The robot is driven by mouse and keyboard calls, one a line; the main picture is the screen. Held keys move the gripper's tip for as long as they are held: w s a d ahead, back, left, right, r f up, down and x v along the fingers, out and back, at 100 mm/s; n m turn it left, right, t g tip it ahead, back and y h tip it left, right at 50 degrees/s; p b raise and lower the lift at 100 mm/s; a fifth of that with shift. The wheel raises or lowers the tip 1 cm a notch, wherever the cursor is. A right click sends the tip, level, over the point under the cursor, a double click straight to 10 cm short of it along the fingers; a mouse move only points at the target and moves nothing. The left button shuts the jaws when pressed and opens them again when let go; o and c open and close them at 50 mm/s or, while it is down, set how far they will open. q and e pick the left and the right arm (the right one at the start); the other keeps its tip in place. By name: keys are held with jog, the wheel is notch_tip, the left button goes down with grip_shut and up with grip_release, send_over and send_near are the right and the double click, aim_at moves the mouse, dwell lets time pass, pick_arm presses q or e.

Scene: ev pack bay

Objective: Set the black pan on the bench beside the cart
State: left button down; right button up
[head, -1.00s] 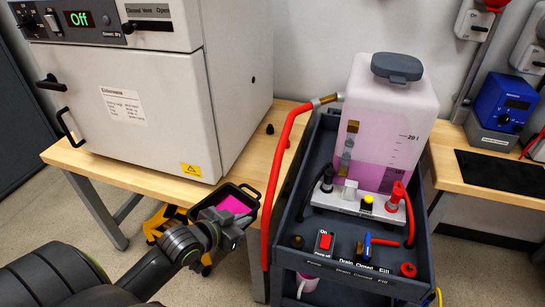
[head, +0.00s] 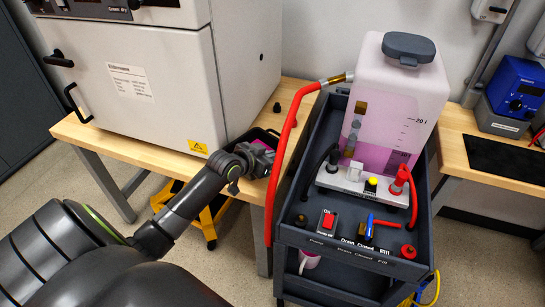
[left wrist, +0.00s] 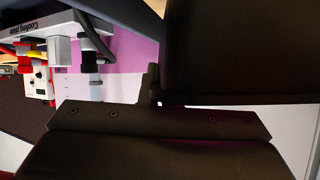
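The black pan (head: 266,133) with pink liquid in it is over the wooden bench (head: 289,103), between the white oven and the cart (head: 311,141). Most of it is hidden behind my left gripper (head: 262,158), which appears shut on its near side. I cannot tell whether the pan touches the bench. In the left wrist view a large dark shape, likely the pan (left wrist: 240,50), fills the upper right, close to the dark gripper parts below. My right gripper is not in view.
The oven (head: 130,85) stands close on the left. A red hose (head: 285,145) hangs along the cart's left side, close to the pan. The tank (head: 395,105) stands on the cart. A small black knob (head: 277,107) lies on the bench behind the pan.

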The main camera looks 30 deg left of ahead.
pick_arm(q)
jog(key=shift+w+a, duration=0.25)
jog(key=shift+w, duration=1)
jog(key=shift+f, duration=1.75)
jog(key=shift+f, duration=0.1)
jog(key=c, duration=1.6)
grip_release()
jog(key=shift+c, duration=0.2)
